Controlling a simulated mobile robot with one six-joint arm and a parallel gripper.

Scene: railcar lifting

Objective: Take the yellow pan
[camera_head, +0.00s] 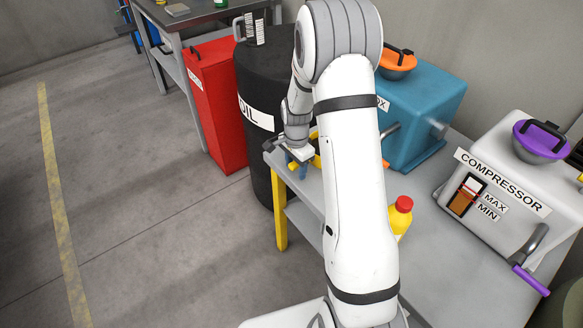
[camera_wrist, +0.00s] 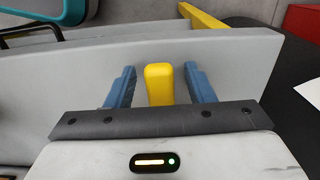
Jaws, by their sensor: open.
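In the wrist view a yellow handle-like piece (camera_wrist: 159,84), apparently the pan's, stands between the blue fingers of my gripper (camera_wrist: 160,70). My gripper is open, with a gap visible on each side of the yellow piece. In the head view my gripper (camera_head: 303,168) is low at the table's left corner. The rest of the pan is hidden.
The grey table (camera_head: 440,262) also holds a teal box (camera_head: 425,105), a yellow bottle with a red cap (camera_head: 400,215) and a grey compressor (camera_head: 510,190). A black oil drum (camera_head: 270,80) and a red bin (camera_head: 217,100) stand close beyond the table. The floor at left is clear.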

